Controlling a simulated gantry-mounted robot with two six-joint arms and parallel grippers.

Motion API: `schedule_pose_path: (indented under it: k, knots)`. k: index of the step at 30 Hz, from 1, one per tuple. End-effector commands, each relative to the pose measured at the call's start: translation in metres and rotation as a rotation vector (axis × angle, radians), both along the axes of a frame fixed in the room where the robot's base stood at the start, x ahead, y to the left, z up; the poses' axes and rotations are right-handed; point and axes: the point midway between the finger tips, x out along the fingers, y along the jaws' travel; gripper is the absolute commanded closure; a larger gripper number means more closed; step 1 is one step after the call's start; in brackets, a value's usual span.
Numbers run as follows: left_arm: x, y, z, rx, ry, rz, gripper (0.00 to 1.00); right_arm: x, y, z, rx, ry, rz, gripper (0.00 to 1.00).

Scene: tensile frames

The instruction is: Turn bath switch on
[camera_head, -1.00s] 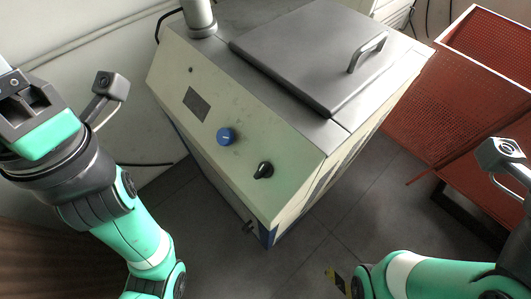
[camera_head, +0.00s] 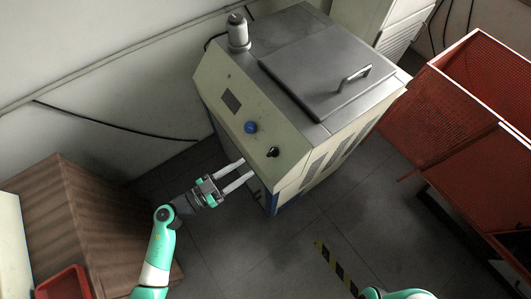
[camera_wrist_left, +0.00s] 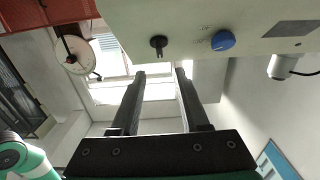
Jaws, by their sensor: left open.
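The bath is a cream metal cabinet (camera_head: 225,75) with a sloping front panel. The panel carries a dark display (camera_head: 231,101), a blue knob (camera_head: 251,127) and a black rotary switch (camera_head: 273,152). In the left wrist view the black switch (camera_wrist_left: 158,45) and blue knob (camera_wrist_left: 223,40) sit at the top, the switch just beyond the fingertips. My left gripper (camera_head: 246,168) is open and empty, its two fingers pointing at the panel just left of and below the switch. It also shows in the left wrist view (camera_wrist_left: 161,73), with a gap between the fingers. My right gripper is out of view.
A grey lid with a handle (camera_head: 355,77) covers the bath top. Red mesh crates (camera_head: 440,100) stand at the right. A brown wooden box (camera_head: 80,215) stands at the left. Dark floor tiles (camera_head: 290,255) lie clear in front of the bath.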

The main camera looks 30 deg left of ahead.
Motion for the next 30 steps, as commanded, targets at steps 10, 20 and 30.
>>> schedule_pose_path:
  k: [10,20,30]
  knots:
    - [0.066,-0.033,-0.003,0.002,-0.003,-0.003,0.55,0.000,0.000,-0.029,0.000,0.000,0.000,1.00]
    - [0.079,-0.039,0.001,0.000,-0.001,0.000,0.55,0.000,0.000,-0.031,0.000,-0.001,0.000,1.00]
    - [0.079,-0.039,0.001,0.000,-0.001,0.000,1.00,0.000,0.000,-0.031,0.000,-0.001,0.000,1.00]
